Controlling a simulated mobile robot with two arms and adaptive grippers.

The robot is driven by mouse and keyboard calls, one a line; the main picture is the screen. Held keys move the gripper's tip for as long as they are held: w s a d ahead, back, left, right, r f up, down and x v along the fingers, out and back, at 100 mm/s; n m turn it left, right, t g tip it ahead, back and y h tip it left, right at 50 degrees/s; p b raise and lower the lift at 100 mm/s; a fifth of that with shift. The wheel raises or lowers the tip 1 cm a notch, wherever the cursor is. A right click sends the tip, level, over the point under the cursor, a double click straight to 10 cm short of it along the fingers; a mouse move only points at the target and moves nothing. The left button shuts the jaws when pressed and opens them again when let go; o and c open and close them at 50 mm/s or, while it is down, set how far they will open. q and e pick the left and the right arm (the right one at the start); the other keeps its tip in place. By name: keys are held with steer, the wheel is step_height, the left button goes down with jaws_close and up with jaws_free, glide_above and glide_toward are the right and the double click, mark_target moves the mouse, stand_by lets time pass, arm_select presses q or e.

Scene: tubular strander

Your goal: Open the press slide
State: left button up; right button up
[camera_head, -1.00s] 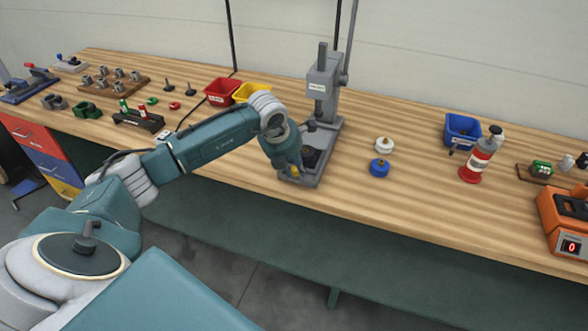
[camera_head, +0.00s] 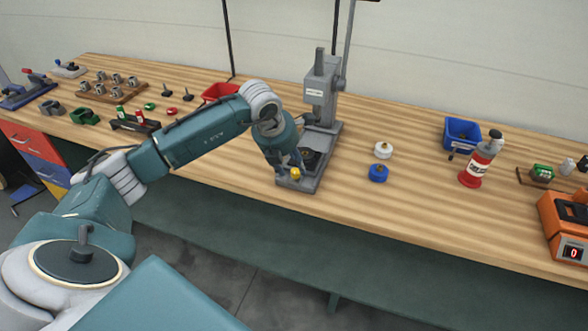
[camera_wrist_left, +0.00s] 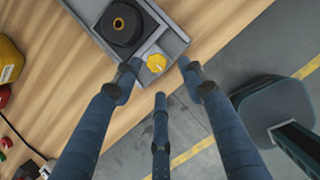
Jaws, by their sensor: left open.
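The grey bench press (camera_head: 320,92) stands on the wooden bench, its ram raised above its base. At the front of the base is a yellow knob (camera_head: 295,173), which also shows in the left wrist view (camera_wrist_left: 156,63). Behind the knob sits a black round block with a hole (camera_wrist_left: 122,26), partly hidden by my arm in the head view. My left gripper (camera_head: 288,164) is open, pointing down at the knob. In the left wrist view its three fingers (camera_wrist_left: 160,75) are spread around and below the knob; whether they touch it I cannot tell. My right gripper is out of view.
A red bin (camera_head: 219,91) stands behind my arm.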

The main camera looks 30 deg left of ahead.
arm_select(q)
steer(key=v, duration=0.8)
steer(key=shift+d, duration=0.1)
